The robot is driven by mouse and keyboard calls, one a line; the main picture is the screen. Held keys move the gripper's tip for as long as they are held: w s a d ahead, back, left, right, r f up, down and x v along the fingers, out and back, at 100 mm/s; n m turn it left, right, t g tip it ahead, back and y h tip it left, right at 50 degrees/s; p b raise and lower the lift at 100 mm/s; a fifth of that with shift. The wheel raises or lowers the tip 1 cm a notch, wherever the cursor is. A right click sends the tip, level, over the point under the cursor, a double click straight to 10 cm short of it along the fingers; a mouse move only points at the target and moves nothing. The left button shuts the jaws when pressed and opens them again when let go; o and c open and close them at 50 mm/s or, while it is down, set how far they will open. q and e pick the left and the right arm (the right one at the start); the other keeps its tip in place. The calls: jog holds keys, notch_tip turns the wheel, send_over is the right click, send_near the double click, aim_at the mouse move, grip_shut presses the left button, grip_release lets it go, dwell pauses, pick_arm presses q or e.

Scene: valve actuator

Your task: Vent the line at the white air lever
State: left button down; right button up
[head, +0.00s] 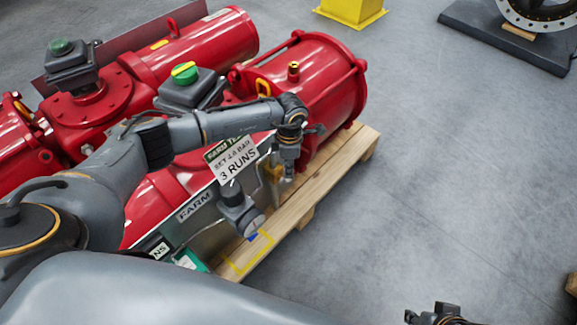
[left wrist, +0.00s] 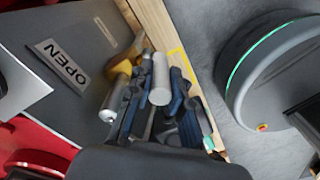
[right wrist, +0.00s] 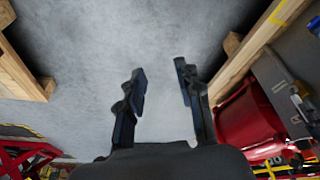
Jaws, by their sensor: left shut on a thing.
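The white air lever (left wrist: 160,80) shows in the left wrist view as a pale round bar between the fingers of my left gripper (left wrist: 158,92). The gripper is shut on it. In the head view my left gripper (head: 287,168) points down beside the grey panel (head: 212,233), and the lever cannot be made out there. A brass-coloured fitting (head: 272,172) is just left of the gripper. An OPEN label (left wrist: 62,65) is on the panel in the left wrist view. My right gripper (right wrist: 160,70) is open and empty above bare floor; part of it shows at the head view's bottom edge (head: 438,315).
Large red actuators (head: 300,85) lie on a wooden pallet (head: 335,165) behind the panel. A regulator with a round gauge (head: 242,212) and a "3 RUNS" sign (head: 235,160) stand close to my left arm. Grey floor (head: 450,190) is clear at right.

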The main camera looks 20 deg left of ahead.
pick_arm(q)
jog(key=shift+w+d+f+b, duration=0.1)
jog(key=shift+w+f+b, duration=0.2)
jog(key=shift+b, duration=0.25)
pick_arm(e)
jog(key=w+a+r+t+y+b, duration=0.1)
jog(key=w+a+r+t+b, duration=0.2)
jog(key=w+r+t, duration=0.4)
jog(key=w+a+r+t+y+b, duration=0.2)
jog(key=w+a+r+t, duration=0.15)
jog(key=w, duration=0.45)
pick_arm(q)
jog(key=w+g+b, duration=0.1)
jog(key=g, duration=0.1)
jog(key=w+d+g+y+b, duration=0.1)
jog(key=b, duration=0.1)
jog(key=shift+w+g, duration=0.2)
jog(key=shift+g, duration=0.2)
pick_arm(e)
notch_tip(320, 180, up, 15)
jog(key=s+n+t+y, duration=0.1)
jog(key=t+y, duration=0.2)
jog(key=t, duration=0.7)
jog(key=shift+s+a+f, duration=0.15)
jog(key=shift+a+f, duration=0.05)
jog(key=shift+a, duration=0.25)
